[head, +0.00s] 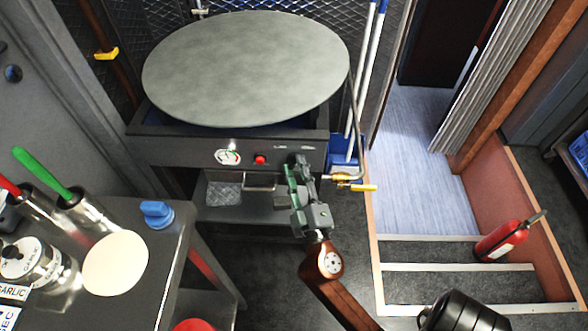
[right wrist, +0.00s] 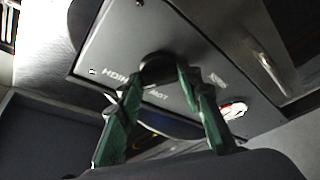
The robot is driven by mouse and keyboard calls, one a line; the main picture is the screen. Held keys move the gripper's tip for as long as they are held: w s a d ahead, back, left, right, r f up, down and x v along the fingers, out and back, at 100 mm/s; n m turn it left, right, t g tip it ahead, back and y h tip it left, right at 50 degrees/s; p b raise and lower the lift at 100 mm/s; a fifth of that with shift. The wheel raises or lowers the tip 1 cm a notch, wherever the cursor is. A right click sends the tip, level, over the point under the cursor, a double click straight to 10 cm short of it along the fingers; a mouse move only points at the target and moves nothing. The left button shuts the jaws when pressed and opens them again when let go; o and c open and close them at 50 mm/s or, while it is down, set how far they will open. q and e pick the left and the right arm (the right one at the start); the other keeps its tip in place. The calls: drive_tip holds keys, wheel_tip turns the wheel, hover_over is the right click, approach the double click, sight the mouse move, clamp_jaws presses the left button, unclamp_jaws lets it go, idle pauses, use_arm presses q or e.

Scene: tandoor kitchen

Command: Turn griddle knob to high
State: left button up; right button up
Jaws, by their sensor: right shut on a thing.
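The round grey griddle plate (head: 245,65) sits on a dark stand, and its front panel (head: 190,150) faces me. My right gripper (head: 297,165) is at the right end of this panel and covers the knob in the head view. In the right wrist view the dark round knob (right wrist: 158,66) sits on the panel, with "HIGH" and "LOW" lettering beside it. My right gripper (right wrist: 160,78) is shut on the knob, a green finger on each side. The knob's exact pointing direction cannot be told. My left gripper is not in view.
A gauge (head: 228,157) and a red button (head: 260,160) are on the panel left of my gripper. A gas pipe with a yellow valve handle (head: 363,188) is close on its right. A steel counter (head: 150,255) with utensils stands at left; a fire extinguisher (head: 505,238) is at right.

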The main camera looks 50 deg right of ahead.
drive_tip(key=shift+r, duration=0.1)
drive_tip(key=o, duration=1.1)
drive_tip(key=v, duration=1.2)
